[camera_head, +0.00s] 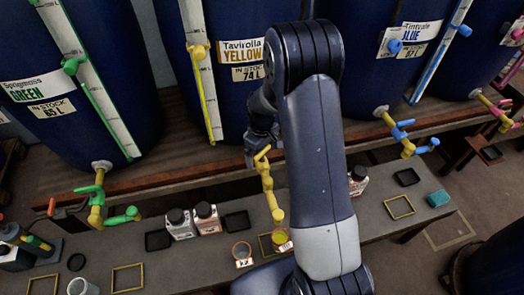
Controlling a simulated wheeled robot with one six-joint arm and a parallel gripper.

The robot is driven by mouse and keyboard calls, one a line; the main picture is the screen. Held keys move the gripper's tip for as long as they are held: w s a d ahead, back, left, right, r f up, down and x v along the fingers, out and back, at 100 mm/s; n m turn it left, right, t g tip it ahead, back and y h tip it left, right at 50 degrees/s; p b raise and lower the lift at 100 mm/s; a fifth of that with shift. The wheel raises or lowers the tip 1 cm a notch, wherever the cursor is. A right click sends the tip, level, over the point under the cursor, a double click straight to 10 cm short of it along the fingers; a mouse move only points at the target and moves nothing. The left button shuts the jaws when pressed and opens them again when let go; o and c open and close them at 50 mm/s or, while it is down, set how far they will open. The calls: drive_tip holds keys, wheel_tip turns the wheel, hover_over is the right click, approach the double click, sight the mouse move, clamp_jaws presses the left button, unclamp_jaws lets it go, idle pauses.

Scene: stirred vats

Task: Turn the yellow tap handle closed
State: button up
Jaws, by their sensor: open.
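The yellow tap (268,187) stands out in front of the dark blue Tavirolla Yellow vat (222,105), at the centre. Its yellow handle (262,153) shows at the upper end of the tap, just left of my arm. My gripper (259,146) is open, close above and behind the handle. My arm and wrist hide part of it, and I cannot tell whether it touches the handle. A small cup with yellow contents (280,238) stands below the tap.
Green (97,208) and blue (402,132) taps stick out at left and right. The grey bench (335,222) below holds dark-capped bottles (205,217), another cup (241,252), black trays (237,221) and a teal block (438,198). My arm covers the middle.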

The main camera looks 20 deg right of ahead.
drive_tip(key=c, duration=1)
drive_tip(key=shift+m, duration=0.3)
drive_tip(key=shift+f+m+b, duration=0.1)
drive_tip(key=shift+m+b, duration=0.7)
drive_tip(key=shift+m, duration=0.4)
drive_tip(key=shift+m+b, duration=0.65)
drive_tip(key=shift+m, duration=1.35)
drive_tip(key=o, duration=1)
